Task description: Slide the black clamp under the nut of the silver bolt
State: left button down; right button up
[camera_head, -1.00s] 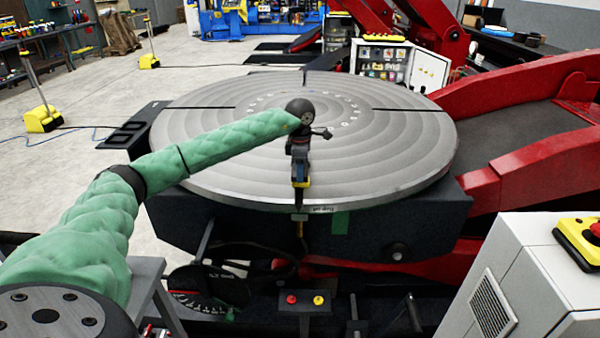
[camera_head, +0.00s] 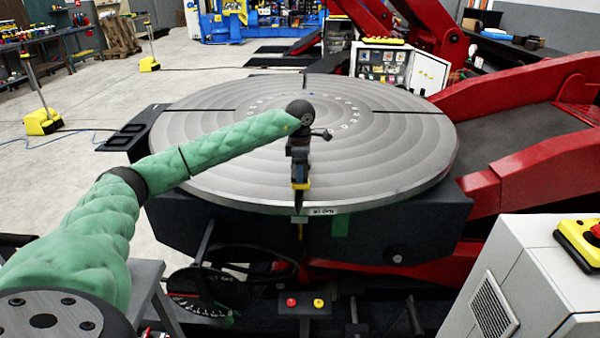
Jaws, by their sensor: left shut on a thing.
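My left gripper (camera_head: 300,184) is above the near part of the round grey turntable (camera_head: 215,170), pointing down, close to its front rim. It is shut on a narrow dark piece, the black clamp (camera_head: 298,202), which sits below the fingers at the near rim. Whether the clamp touches the table top is too small to tell. The silver bolt and its nut cannot be made out; the gripper and clamp cover that spot. My right gripper is not in view.
A red tilting arm (camera_head: 535,165) rises right of the turntable. A grey cabinet (camera_head: 500,270) with a yellow-and-red stop button (camera_head: 585,240) stands at front right. A small two-button box (camera_head: 305,304) is below the front rim. The turntable top is otherwise clear.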

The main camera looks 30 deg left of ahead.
pick_arm(q)
jog(key=shift+f, duration=0.15)
dwell(0.4)
jog(key=shift+c, duration=2.3)
grip_release()
jog(key=shift+o, duration=0.5)
jog(key=shift+s, duration=0.1)
jog(key=shift+c, duration=0.4)
jog(key=shift+r, duration=0.2)
